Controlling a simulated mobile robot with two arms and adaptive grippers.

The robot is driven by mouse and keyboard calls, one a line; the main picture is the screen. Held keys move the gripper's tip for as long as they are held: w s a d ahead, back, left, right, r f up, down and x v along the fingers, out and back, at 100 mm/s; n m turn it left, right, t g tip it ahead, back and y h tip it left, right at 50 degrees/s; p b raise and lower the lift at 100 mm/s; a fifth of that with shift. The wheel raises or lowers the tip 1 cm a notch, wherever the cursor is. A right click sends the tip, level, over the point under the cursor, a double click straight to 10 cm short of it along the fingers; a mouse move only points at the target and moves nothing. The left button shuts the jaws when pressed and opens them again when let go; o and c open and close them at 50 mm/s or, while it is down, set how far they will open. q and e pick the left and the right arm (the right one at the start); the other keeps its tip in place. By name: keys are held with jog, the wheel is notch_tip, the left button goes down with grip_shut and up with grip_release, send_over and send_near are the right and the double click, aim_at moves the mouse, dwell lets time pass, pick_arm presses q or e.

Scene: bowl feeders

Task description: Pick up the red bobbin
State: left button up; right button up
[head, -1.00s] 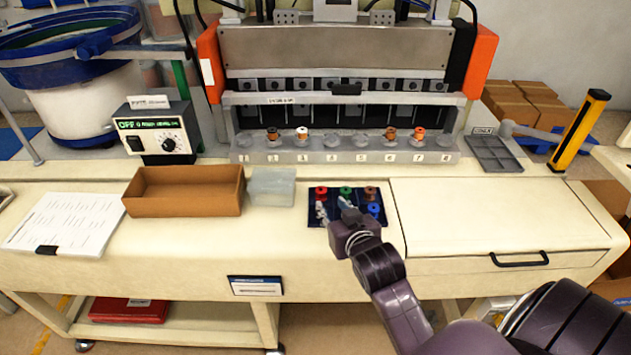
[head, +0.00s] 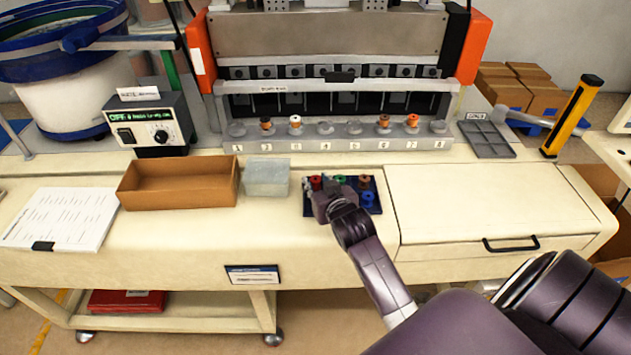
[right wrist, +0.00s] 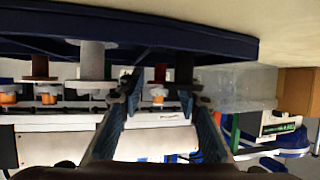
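The red bobbin (head: 316,182) stands in the back left of the dark blue tray (head: 374,209), partly hidden by my right gripper. My right gripper (head: 320,188) is low over the tray's left side. In the right wrist view, which is upside down, its two fingers (right wrist: 158,103) are apart with nothing clamped. A small reddish bobbin (right wrist: 160,73) shows in the gap between them, seemingly beyond the tips. A grey bobbin-like piece (right wrist: 92,60) and a brown bobbin (right wrist: 40,66) stand to the left there. My left gripper is not in view.
Green (head: 340,181), brown (head: 364,182) and blue (head: 368,199) bobbins share the tray. A clear box (head: 267,178) and a brown open box (head: 180,195) stand to the left. The machine's numbered rail (head: 340,145) is behind. The flat cover to the right (head: 480,205) is clear.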

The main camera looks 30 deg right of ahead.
jog(key=c, duration=0.7)
jog(key=shift+r, duration=0.1)
